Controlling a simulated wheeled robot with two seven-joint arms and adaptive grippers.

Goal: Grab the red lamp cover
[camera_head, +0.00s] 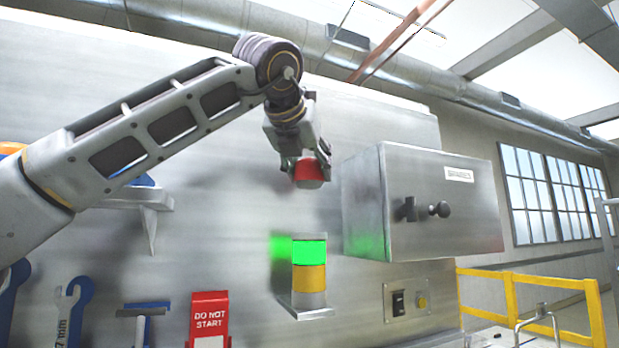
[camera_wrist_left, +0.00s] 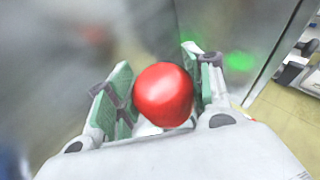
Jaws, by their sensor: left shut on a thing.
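The red lamp cover (camera_head: 308,173) is held by my left gripper (camera_head: 306,164), in the air above the stack light. In the left wrist view the red cover (camera_wrist_left: 163,95) sits between the two green-padded fingers of the left gripper (camera_wrist_left: 165,100). The stack light has a lit green section (camera_head: 309,252) over a yellow section (camera_head: 309,278), on a small wall bracket (camera_head: 306,310). There is a clear gap between the cover and the green section. My right gripper is not in view.
A grey metal cabinet labelled SPARES (camera_head: 445,210) is shut, close to the right of the gripper. A switch panel (camera_head: 407,300) is below it. A shelf (camera_head: 150,200) is behind my arm.

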